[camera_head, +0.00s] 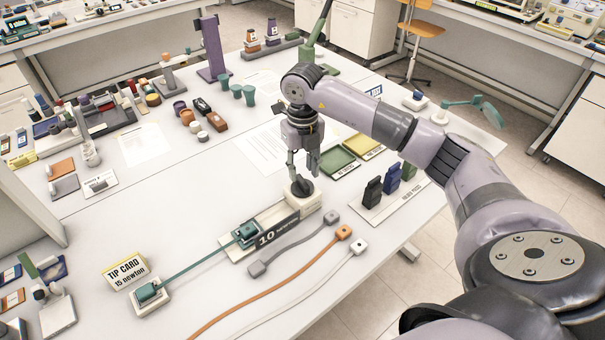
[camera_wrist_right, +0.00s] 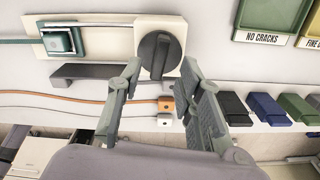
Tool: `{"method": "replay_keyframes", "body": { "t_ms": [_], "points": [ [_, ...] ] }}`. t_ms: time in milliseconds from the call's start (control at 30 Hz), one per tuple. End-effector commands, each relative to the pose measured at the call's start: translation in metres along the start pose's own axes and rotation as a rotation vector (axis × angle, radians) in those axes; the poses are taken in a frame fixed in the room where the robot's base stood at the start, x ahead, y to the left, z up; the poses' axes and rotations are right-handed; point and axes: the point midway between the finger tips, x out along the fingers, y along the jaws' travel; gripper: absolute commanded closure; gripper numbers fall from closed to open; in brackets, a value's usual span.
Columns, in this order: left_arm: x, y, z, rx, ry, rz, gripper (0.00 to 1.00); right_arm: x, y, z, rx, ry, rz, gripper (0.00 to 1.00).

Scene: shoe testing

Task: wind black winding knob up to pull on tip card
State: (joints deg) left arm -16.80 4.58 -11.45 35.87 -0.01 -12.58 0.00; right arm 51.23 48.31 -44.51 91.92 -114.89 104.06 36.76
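The black winding knob (camera_head: 302,188) is a round dial with a raised grip bar, on the right end of a pale base labelled "10 newton" (camera_head: 279,231). My right gripper (camera_head: 303,173) is just above the knob. In the right wrist view the right gripper (camera_wrist_right: 160,78) is open, its fingers apart on either side of the knob (camera_wrist_right: 157,56); contact cannot be told. A green strap (camera_head: 198,260) runs from a green clamp (camera_head: 246,234) on the base to another (camera_head: 147,292) at front left. The yellow tip card (camera_head: 125,271) reads "15 newton". My left gripper is not in view.
Grey, orange and white cables (camera_head: 300,277) lie in front of the base. Black, blue and green blocks (camera_head: 391,179) stand on a board at the right.

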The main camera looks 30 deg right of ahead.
Motion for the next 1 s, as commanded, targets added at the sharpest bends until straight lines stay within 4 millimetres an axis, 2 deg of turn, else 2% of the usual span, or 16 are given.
{"method": "replay_keyframes", "body": {
  "t_ms": [100,233,600,1000],
  "points": [
    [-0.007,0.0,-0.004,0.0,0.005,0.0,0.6,0.018,0.001,-0.001,0.0,0.003,0.001,0.67],
    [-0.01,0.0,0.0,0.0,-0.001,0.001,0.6,0.031,0.0,0.0,-0.001,0.001,0.001,0.67],
    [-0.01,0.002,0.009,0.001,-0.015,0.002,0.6,0.038,0.0,0.0,-0.001,-0.001,0.0,0.67],
    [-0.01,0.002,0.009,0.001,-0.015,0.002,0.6,0.038,0.0,0.0,-0.001,-0.001,0.0,0.93]
  ]
}}
